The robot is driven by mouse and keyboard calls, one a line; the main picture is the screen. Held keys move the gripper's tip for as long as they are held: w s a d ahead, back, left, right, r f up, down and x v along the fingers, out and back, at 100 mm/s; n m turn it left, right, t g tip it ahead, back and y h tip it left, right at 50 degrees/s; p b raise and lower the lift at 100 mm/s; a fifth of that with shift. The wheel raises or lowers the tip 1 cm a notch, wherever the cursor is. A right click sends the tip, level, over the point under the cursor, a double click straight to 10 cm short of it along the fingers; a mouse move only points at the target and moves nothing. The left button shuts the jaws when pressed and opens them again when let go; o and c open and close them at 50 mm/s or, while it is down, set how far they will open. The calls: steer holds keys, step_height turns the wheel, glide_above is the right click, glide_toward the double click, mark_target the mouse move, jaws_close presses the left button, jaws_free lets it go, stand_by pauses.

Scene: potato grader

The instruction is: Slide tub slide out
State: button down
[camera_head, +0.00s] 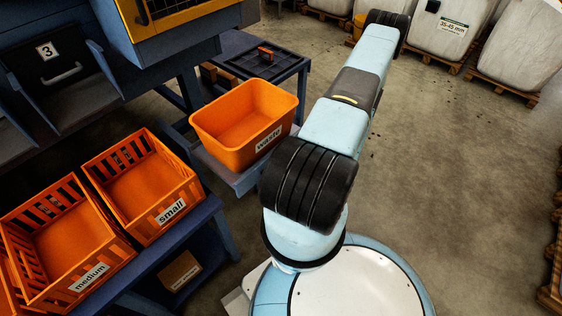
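An orange tub (229,153) labelled "waste" stands upright and looks empty. It rests on a low grey-blue support (243,181) whose front edge shows under the tub; this may be the tub slide, but its rails and any handle are hidden. How far it is drawn out I cannot tell. My gripper is not in view.
Orange crates labelled "small" (172,213) and "medium" (90,278) stand on a blue bench at left. A dark blue table (283,60) with an orange-handled item (265,54) stands behind the tub. White sacks (440,27) on pallets line the back. The concrete floor at right is clear.

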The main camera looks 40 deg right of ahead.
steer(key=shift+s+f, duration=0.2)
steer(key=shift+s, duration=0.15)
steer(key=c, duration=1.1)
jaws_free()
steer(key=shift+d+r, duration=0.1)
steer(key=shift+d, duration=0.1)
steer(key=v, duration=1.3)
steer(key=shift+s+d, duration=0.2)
